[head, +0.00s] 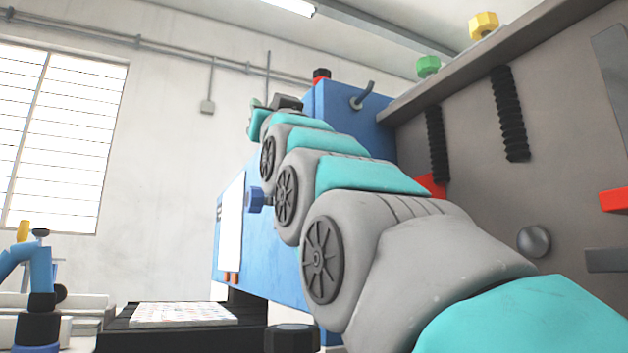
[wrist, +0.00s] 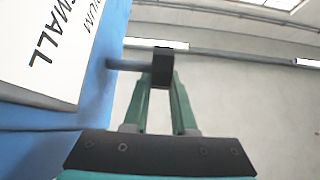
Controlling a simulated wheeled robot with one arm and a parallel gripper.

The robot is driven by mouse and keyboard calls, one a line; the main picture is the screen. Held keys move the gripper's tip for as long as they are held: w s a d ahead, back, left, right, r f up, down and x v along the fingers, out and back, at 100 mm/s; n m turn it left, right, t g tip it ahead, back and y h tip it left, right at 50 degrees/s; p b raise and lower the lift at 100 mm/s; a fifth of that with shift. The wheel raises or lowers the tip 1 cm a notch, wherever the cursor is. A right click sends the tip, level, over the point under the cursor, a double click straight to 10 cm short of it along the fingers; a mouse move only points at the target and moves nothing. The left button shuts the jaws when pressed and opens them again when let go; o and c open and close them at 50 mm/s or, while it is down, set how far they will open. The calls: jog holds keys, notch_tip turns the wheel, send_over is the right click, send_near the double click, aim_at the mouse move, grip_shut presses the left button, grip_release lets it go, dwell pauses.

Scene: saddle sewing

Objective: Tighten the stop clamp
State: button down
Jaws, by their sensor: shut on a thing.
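In the wrist view, a dark block (wrist: 162,66) sits at the end of a short rod (wrist: 122,65) that comes out of the blue machine side. I take it for the handle of the stop clamp, though no label shows this. My gripper (wrist: 160,88) has its two green fingers closed around the block, one on each side. In the head view, my gripper (head: 255,118) is small and far off at the upper left of the blue machine (head: 262,262).
A white panel (wrist: 45,40) with printed words is on the machine's side. A blue knob (head: 258,199) sticks out below my arm. A grey wall with black ribbed hoses (head: 510,115) stands at right. A dark table (head: 120,335) with a patterned sheet (head: 183,315) is lower left.

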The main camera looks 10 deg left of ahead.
jog(key=shift+f+t+y, duration=0.1)
jog(key=shift+t+y, duration=0.2)
jog(key=shift+t, duration=0.2)
jog(key=shift+s, duration=0.15)
jog(key=c, duration=0.7)
grip_release()
jog(key=shift+y, duration=0.3)
jog(key=shift+v, duration=3.85)
jog(key=shift+d, duration=0.1)
